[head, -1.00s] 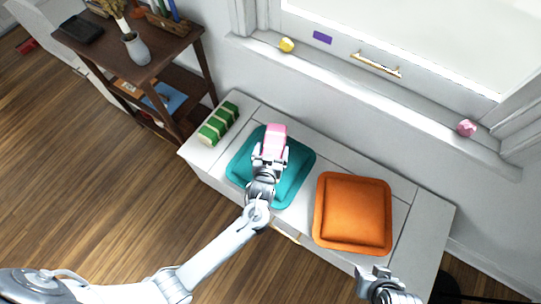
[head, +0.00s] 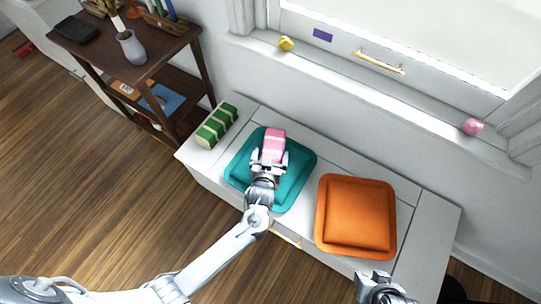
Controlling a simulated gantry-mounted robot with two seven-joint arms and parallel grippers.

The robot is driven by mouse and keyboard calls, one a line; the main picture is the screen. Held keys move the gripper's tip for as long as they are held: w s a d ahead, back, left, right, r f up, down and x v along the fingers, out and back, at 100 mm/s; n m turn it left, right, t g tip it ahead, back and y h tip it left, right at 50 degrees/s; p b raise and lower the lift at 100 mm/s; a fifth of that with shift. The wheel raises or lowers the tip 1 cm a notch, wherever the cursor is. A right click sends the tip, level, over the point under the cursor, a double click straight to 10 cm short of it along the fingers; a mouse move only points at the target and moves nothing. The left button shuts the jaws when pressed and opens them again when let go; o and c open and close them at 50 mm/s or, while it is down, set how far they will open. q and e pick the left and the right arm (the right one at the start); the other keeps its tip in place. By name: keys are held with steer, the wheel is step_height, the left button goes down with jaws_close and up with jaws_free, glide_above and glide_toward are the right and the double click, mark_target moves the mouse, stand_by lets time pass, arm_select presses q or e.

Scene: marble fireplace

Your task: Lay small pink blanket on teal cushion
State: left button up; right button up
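The small pink blanket (head: 274,142), folded with a pale band across it, is over the upper middle of the teal cushion (head: 240,173) on the bench. My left gripper (head: 269,158) is at the blanket's near end, with its fingers around that end. I cannot tell whether they press on it, or whether the blanket rests on the cushion or hangs just above it. My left wrist hides the cushion's lower middle. My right gripper (head: 375,277) is at the bottom edge, below the orange cushion, with nothing seen in it. Its finger gap is unclear.
The orange cushion (head: 355,216) lies right of the teal one on the white bench (head: 428,218). A green striped folded cloth (head: 217,125) lies at the bench's left end. A dark shelf (head: 150,70) with a vase stands left. The window sill (head: 420,103) runs behind.

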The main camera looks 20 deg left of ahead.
arm_select(q)
steer(key=shift+r, duration=0.2)
steer(key=shift+s+d+r, duration=0.1)
steer(key=shift+s+r, duration=0.05)
steer(key=shift+s, duration=0.1)
steer(key=s+a+r+m+g+h+p, duration=0.1)
steer(key=s+r+g, duration=0.3)
steer(key=s, duration=0.9)
steer(key=s+a+r+m+g+h+p, duration=0.2)
steer(key=s+r, duration=0.6)
steer(key=s, duration=0.5)
steer(key=a+m+g+p, duration=0.1)
steer(key=a+g, duration=0.1)
steer(key=g, duration=0.1)
steer(key=shift+s+a+r+m, duration=0.25)
steer(key=shift+s+m, duration=0.05)
steer(key=shift+r, duration=0.1)
step_height(320, 180, up, 43)
steer(key=p, duration=4.3)
